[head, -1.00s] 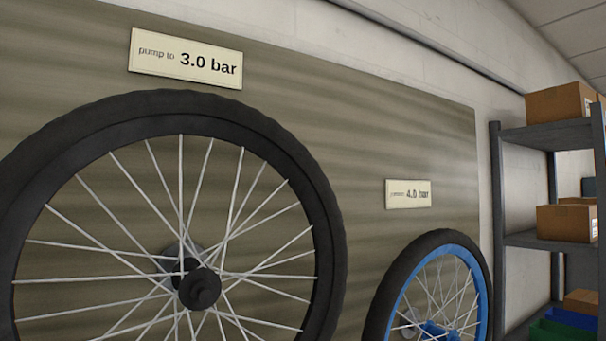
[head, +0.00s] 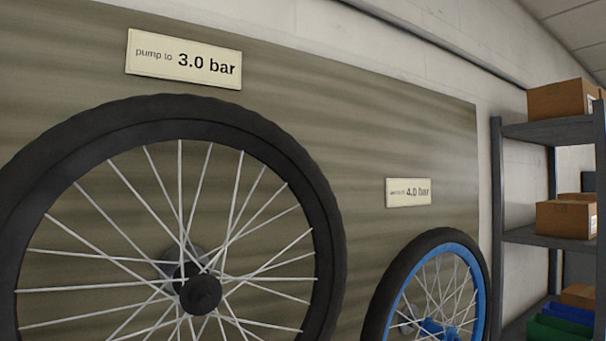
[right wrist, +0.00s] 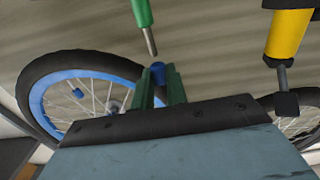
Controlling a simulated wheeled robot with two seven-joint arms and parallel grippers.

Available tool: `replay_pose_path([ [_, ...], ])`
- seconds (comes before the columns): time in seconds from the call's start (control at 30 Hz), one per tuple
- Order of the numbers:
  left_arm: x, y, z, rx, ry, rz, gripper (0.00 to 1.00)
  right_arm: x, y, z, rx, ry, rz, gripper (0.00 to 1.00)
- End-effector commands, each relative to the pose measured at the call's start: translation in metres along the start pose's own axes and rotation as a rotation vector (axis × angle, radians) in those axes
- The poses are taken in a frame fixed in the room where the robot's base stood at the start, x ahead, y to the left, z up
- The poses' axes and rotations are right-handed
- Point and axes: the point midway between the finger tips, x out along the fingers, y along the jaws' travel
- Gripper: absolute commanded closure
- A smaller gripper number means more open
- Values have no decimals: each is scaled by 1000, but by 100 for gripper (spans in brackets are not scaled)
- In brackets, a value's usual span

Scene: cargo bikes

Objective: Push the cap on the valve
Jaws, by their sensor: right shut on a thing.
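In the right wrist view my right gripper (right wrist: 159,78) has two green fingers shut on a small blue cap (right wrist: 158,69), which shows at the fingertips. I cannot make out a valve in either view. In the head view a large black-tyred wheel (head: 322,210) stands at the left and a smaller wheel with a blue rim (head: 482,285) at the right. The blue-rimmed wheel also shows behind my gripper in the right wrist view (right wrist: 38,95). Neither gripper shows in the head view.
A green tool with a grey tip (right wrist: 146,22) and a yellow cylinder with a rod (right wrist: 290,38) show beyond my gripper. One sign (head: 184,60) reads 3.0 bar, another (head: 408,192) 4.0 bar. A shelf (head: 545,131) with boxes stands at the right.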

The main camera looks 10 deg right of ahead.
Motion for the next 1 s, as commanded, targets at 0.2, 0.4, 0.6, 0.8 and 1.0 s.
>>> replay_pose_path([
  [0.2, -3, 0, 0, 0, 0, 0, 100, -6, 0, 0, 1, -2, 0, 100],
  [0.4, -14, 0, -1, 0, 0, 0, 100, -26, 0, -1, 2, -2, 0, 100],
  [0.6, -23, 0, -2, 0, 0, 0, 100, -46, 0, -1, 2, -3, 1, 100],
  [0.8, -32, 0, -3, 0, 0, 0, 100, -66, 0, -1, 1, -3, 1, 100],
  [1.0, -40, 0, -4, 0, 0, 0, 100, -86, 0, -1, 1, -2, 0, 100],
])
